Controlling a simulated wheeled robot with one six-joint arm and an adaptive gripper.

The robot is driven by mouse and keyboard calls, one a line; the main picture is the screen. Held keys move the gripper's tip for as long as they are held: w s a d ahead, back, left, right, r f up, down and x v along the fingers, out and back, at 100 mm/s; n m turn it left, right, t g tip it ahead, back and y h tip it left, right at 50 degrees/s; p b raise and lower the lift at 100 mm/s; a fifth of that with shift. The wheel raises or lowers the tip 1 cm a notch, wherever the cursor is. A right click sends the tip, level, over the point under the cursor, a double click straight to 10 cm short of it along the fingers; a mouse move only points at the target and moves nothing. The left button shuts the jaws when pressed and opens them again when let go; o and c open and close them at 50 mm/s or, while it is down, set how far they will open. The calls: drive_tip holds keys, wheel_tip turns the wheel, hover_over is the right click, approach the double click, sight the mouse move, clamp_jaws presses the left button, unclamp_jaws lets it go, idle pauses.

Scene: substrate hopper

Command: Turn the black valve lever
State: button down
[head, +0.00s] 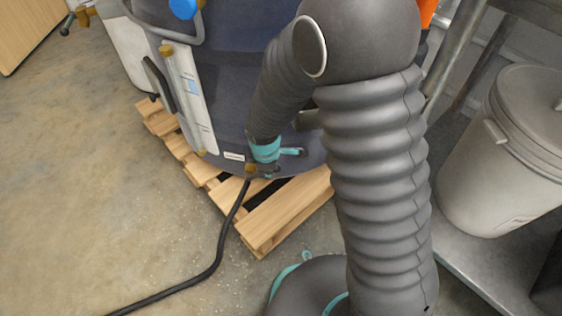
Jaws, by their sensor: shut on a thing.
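My gripper (265,171) is at the foot of the dark blue hopper (225,85), just below the teal ring of my wrist. It is small in view and partly hidden by my wrist. It is shut at the brass outlet valve (250,168), where the black lever sits. The lever itself is mostly hidden behind my gripper and wrist, so its angle cannot be told. A black hose (222,245) runs from below the valve down to the floor and off to the lower left.
The hopper stands on a wooden pallet (285,212). A sight gauge (190,100) runs up the hopper's side, with a black handle (158,85) beside it. A lidded white bin (500,150) stands on a metal shelf at right.

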drive_tip(key=shift+d, duration=0.15)
drive_tip(key=c, duration=1.2)
unclamp_jaws()
drive_tip(key=shift+r, duration=0.45)
drive_tip(key=r, duration=0.3)
drive_tip(key=s+r, duration=0.1)
drive_tip(key=r, duration=0.3)
drive_tip(key=s+r, duration=0.1)
drive_tip(key=r, duration=0.3)
